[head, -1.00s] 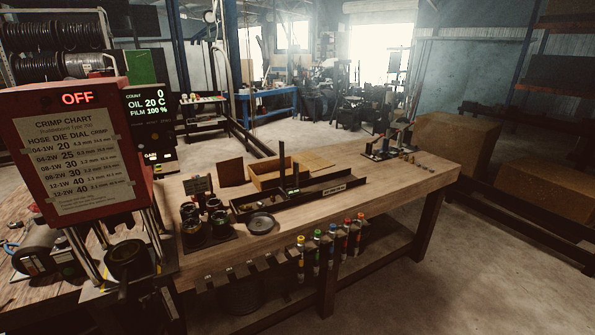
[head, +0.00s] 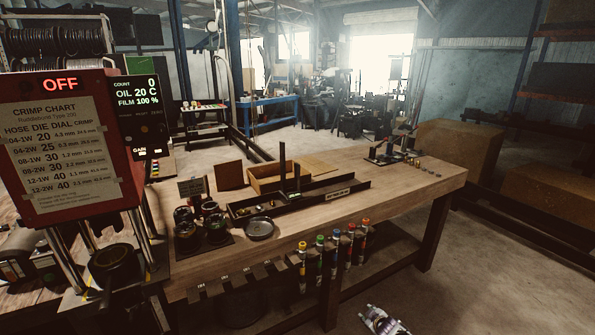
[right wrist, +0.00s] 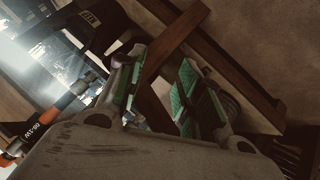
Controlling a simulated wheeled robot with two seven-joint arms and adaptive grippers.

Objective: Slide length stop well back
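A long dark channel (head: 330,193) with a small label lies on the workbench. A pale piece of what looks like my right arm or gripper (head: 383,320) is low in the head view, in front of the bench and away from the channel. My left gripper is not in view.
The red crimper (head: 70,150) reads OFF at left. Dies (head: 203,222) and a round dish (head: 260,228) sit before the channel; an open wooden box (head: 265,180) is behind. Several colour-banded hoses (head: 335,250) hang at the front edge.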

